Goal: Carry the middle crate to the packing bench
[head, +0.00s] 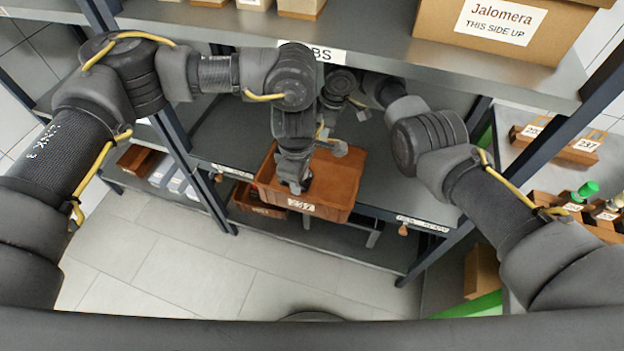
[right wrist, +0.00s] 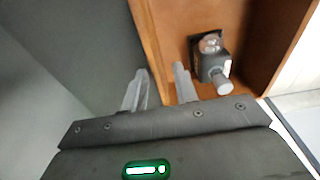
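The orange-brown crate (head: 340,185) sits on the middle shelf, with a white label on its front. My left gripper (head: 297,180) reaches down at the crate's front left; whether its fingers are open or shut cannot be made out. My right gripper (head: 351,132) is at the crate's back right edge. In the right wrist view its fingers (right wrist: 160,85) are apart, one on each side of the crate's wall (right wrist: 150,45). A grey and black part (right wrist: 212,60) lies inside the crate. No packing bench can be identified for certain.
An upper shelf (head: 380,42) with a cardboard box (head: 510,25) overhangs the arms. A lower crate (head: 258,203) stands below the middle shelf. Blue rack posts (head: 190,165) flank the bay. At the right are a small crate (head: 555,142) and bottles (head: 585,190). The floor (head: 190,270) in front is clear.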

